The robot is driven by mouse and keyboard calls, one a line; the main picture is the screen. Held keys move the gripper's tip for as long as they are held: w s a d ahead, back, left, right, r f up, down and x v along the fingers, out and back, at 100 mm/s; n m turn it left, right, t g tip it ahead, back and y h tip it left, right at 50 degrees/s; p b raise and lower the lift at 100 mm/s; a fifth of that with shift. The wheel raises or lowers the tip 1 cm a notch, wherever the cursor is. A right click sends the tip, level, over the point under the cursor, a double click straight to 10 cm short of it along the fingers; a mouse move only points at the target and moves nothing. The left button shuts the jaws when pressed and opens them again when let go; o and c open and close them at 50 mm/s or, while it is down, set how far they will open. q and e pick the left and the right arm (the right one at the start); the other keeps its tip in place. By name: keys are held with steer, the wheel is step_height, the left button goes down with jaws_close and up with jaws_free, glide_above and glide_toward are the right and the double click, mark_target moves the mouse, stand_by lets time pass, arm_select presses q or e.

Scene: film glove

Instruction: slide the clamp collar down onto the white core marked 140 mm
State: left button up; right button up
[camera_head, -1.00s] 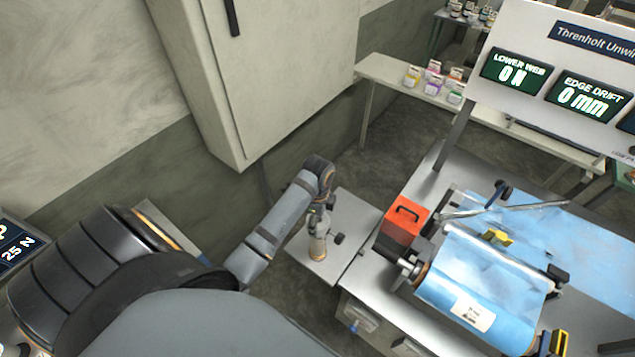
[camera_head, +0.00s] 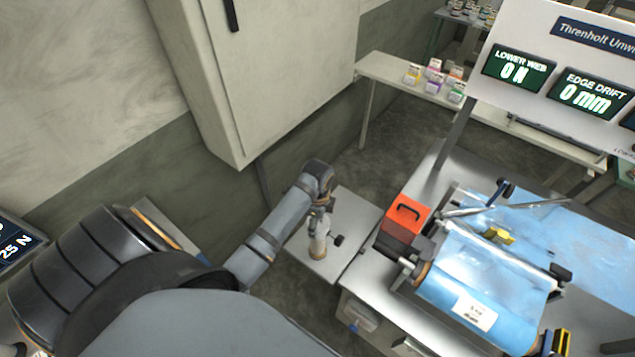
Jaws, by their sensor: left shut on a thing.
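My left gripper (camera_head: 320,209) points down above a small grey side table (camera_head: 335,262), at the end of my left arm. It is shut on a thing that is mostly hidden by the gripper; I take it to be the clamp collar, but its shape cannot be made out. Just below the gripper a pale upright core (camera_head: 318,244) stands on the side table, with a tan ring at its foot. Any 140 mm mark is too small to read. Whether the held thing is around the core's top or above it cannot be told. My right gripper is not in view.
To the right is a machine bench with a blue film roll (camera_head: 480,285) and an orange box (camera_head: 405,222) close to the side table. A dark knob (camera_head: 338,240) sticks out beside the core.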

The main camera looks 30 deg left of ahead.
arm_select(q)
steer(key=shift+f, duration=0.1)
steer(key=o, duration=1.7)
step_height(320, 180, up, 8)
steer(key=shift+f, duration=0.25)
